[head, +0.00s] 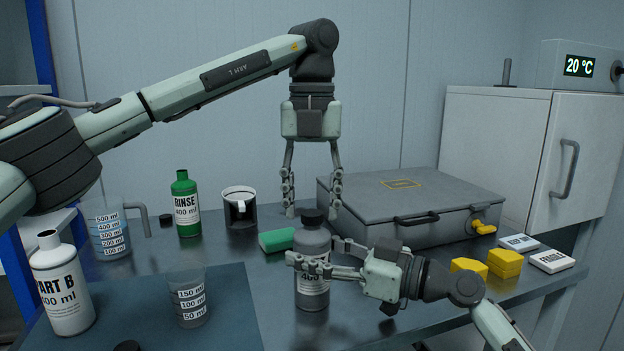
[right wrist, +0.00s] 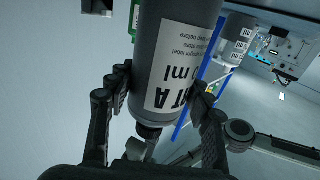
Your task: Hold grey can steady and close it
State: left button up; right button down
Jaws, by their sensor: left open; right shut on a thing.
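The grey can (head: 313,245) stands upright near the front middle of the bench in the head view, with a dark cap (head: 312,217) at its top. Whether the cap is seated tight cannot be told. My right gripper (head: 316,262) is shut around the can's body, covering part of its white label. In the right wrist view the can (right wrist: 177,55) sits between both fingers, its label reading in part "T A". My left gripper (head: 312,205) hangs fingers down above the can, open and empty, its fingertips spread either side of the cap in the picture.
A green sponge (head: 277,240) lies left of the can. A grey case (head: 420,205) stands behind right, with yellow blocks (head: 504,262) before it. A green rinse bottle (head: 186,205), a dark-and-white cup (head: 239,207), a measuring jug (head: 107,232), a beaker (head: 188,298) and a white Part B bottle (head: 62,290) stand left.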

pick_arm(q)
jog(key=shift+f, duration=0.25)
grip_shut()
jog(key=m, duration=0.3)
jog(key=shift+m, duration=0.4)
jog(key=m, duration=0.4)
jog(key=shift+o, duration=0.3)
grip_release()
jog(key=shift+r, duration=2.25)
